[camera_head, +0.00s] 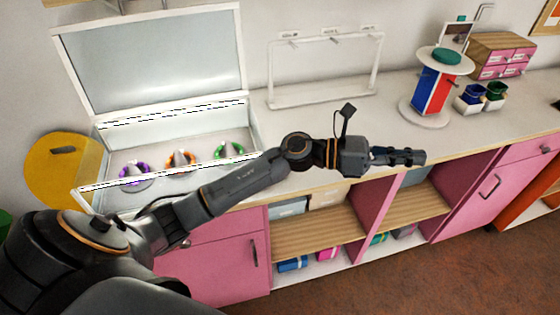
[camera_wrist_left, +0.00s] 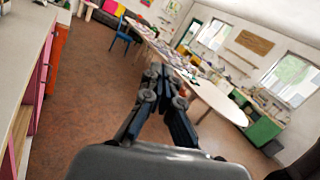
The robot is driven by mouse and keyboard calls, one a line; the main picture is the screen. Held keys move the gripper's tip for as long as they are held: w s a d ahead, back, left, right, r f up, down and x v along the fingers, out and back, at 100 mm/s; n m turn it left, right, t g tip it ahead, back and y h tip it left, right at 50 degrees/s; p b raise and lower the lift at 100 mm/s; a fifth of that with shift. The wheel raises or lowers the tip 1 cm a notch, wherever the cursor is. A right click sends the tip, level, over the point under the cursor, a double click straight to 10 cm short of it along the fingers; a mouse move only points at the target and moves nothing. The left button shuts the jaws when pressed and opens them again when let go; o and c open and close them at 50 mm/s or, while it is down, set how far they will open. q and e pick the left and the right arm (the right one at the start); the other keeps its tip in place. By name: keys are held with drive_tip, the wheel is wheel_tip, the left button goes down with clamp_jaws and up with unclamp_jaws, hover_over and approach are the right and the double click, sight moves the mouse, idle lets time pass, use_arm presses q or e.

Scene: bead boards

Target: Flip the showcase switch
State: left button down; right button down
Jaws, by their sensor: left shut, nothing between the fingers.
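The showcase is a white box (camera_head: 249,122) with a glass lid (camera_head: 150,62) raised against the wall, at the left of the counter in the head view. Inside it stand three grey pieces with a purple ring (camera_head: 134,176), an orange ring (camera_head: 180,160) and a green ring (camera_head: 230,151). I cannot make out a switch on it; my left arm covers part of its front. My left gripper (camera_head: 422,157) is shut and empty, well right of the showcase, over the counter's front edge. In the left wrist view its fingers (camera_wrist_left: 161,80) point into the open room.
A white rack (camera_head: 325,102) stands behind the arm. Further right are a red and blue stand (camera_head: 432,91), small pots (camera_head: 471,99) and a pink drawer box (camera_head: 504,56). A yellow disc (camera_head: 50,172) is left of the showcase. Open shelves (camera_head: 322,232) lie below the counter.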

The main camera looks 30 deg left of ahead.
use_arm(q)
drive_tip(key=s+a+f+m+g+y, duration=0.1)
drive_tip(key=a+f+m+g+y, duration=0.75)
drive_tip(key=m, duration=0.45)
drive_tip(key=a+r+m+y, duration=0.1)
drive_tip(key=a+y, duration=0.3)
drive_tip(key=a, duration=0.6)
drive_tip(key=a+r+m+y, duration=0.1)
drive_tip(key=a+r+y, duration=0.3)
drive_tip(key=a, duration=0.6)
drive_tip(key=shift+s+a+r+t+y, duration=0.15)
drive_tip(key=shift+s+a+t+y, duration=0.2)
drive_tip(key=shift+y, duration=0.3)
wheel_tip(320, 180, down, 12)
drive_tip(key=p, duration=0.4)
drive_tip(key=shift+f, duration=0.2)
drive_tip(key=shift+f+p, duration=0.4)
drive_tip(key=shift+f, duration=0.45)
